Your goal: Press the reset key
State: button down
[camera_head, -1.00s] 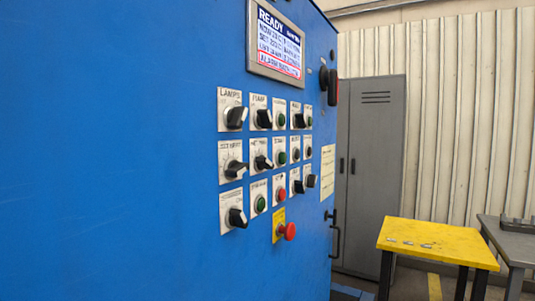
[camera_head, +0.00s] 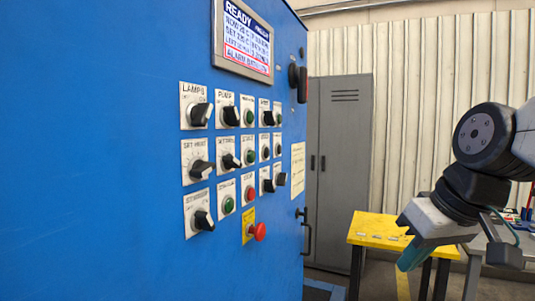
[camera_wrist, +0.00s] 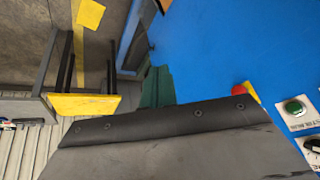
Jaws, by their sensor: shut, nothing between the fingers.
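The blue furnace cabinet (camera_head: 110,170) fills the left of the head view. Its panel carries black rotary knobs, such as the lamps knob (camera_head: 200,114), green buttons (camera_head: 228,205) and a red button (camera_head: 250,194). The labels are too small to tell which one is the reset key. My gripper (camera_head: 412,258) is right of the panel, apart from it, pointing down near the yellow table. Its teal fingers (camera_wrist: 157,88) are shut and empty in the wrist view. A green button (camera_wrist: 295,107) shows at the right edge there.
The display (camera_head: 243,38) reads READY with a red alarm line. A yellow table (camera_head: 378,229) stands under my gripper. A grey locker (camera_head: 340,165) is behind. Open space lies between panel and gripper.

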aim_at(267, 153)
jog(key=w+a+r+n+t+y, duration=0.1)
jog(key=w+a+r+n+y, duration=0.1)
jog(key=w+a+r, duration=0.4)
jog(key=w+a+r+n+t+y, duration=0.1)
jog(key=w+a+r+n+t, duration=0.1)
jog(key=w+a+r, duration=0.4)
jog(key=w+r, duration=0.2)
jog(key=w, duration=0.3)
jog(key=shift+r+t+y, duration=0.2)
jog(key=shift+t+y, duration=0.1)
jog(key=shift+y, duration=0.1)
jog(key=w+a, duration=0.3)
jog(key=a, duration=0.5)
jog(key=shift+a, duration=0.15)
jog(key=shift+a, duration=0.15)
dwell(0.7)
jog(key=shift+w+a, duration=0.15)
jog(key=shift+a, duration=0.1)
jog(key=shift+w+a, duration=0.1)
jog(key=shift+a, duration=0.25)
dwell(0.6)
dwell(0.3)
jog(key=shift+s+d, duration=0.25)
jog(key=shift+d, duration=0.5)
